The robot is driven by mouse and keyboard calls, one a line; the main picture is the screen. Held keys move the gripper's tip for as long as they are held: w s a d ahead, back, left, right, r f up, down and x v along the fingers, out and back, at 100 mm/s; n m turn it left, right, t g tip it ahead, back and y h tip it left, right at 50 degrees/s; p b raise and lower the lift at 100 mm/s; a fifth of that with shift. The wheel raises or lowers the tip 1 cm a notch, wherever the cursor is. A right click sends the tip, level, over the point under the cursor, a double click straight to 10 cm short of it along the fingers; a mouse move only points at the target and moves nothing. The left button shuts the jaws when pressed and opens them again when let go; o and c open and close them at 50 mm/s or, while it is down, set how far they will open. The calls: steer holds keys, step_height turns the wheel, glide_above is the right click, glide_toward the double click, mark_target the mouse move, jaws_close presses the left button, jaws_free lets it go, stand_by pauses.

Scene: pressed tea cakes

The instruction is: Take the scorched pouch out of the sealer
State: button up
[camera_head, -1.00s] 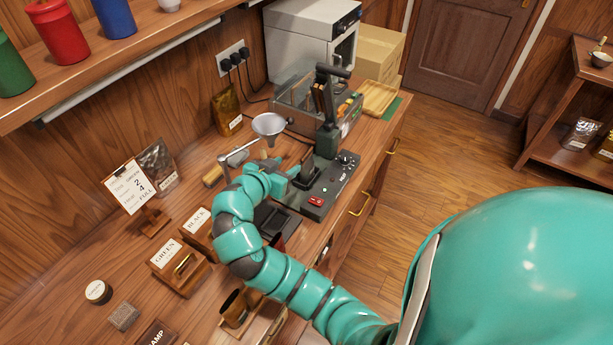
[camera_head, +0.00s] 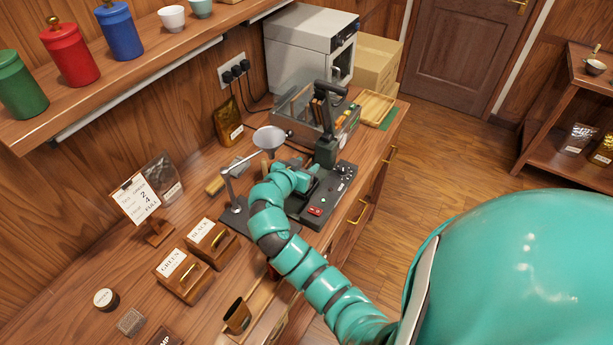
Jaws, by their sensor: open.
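The sealer (camera_head: 331,190) is a dark grey machine on the counter, with a red switch and knobs on its panel and an upright black lever arm (camera_head: 325,152) at its back. My teal arm reaches in from the lower right, and my gripper (camera_head: 312,173) is at the left side of the sealer, close to its base. It is open; its fingers are small and partly hidden by the arm. I cannot make out the scorched pouch; the sealing area is partly covered by my arm and gripper.
A metal funnel (camera_head: 270,138) on a stand is just left of the sealer, close to my arm. A glass-sided bin (camera_head: 296,104) and a wooden tray (camera_head: 376,107) lie behind. A gold pouch (camera_head: 228,122) leans by the wall. Wooden GREEN (camera_head: 183,275) and BLACK (camera_head: 212,243) boxes stand front left.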

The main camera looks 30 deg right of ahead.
steer(key=shift+w+d+f, duration=0.25)
steer(key=shift+d+f, duration=0.05)
steer(key=shift+d, duration=0.1)
steer(key=shift+c, duration=0.4)
jaws_close()
steer(key=shift+r, duration=0.15)
